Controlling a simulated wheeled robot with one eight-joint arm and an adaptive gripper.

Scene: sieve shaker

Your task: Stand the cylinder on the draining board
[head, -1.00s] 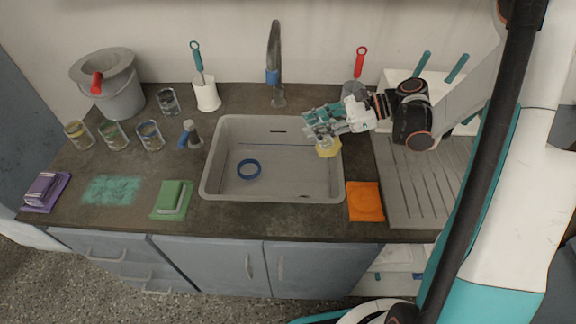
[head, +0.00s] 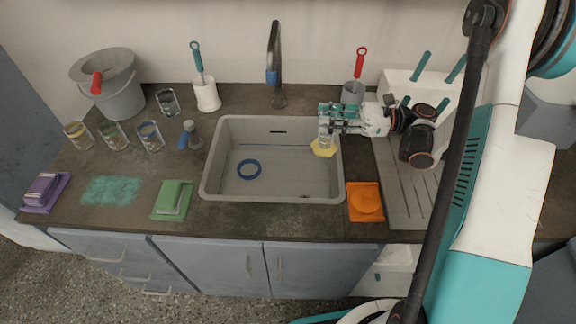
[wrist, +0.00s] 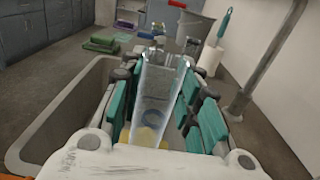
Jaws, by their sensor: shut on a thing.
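The cylinder is clear glass with a yellow foot (head: 323,149). My gripper (head: 327,120) is shut on its glass body, above the right end of the sink. The cylinder looks about upright, foot down. In the wrist view the clear cylinder (wrist: 156,100) stands between the teal finger pads of my gripper (wrist: 160,110), with some yellow showing low down. The grey ribbed draining board (head: 394,195) lies right of the sink, partly hidden by my arm. The cylinder is not over it.
The grey sink (head: 215,180) holds a blue ring (head: 248,169). A grey pot with a red-handled brush (head: 360,63) and a white rack (head: 400,85) stand behind. The tap (head: 274,60) rises behind the sink.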

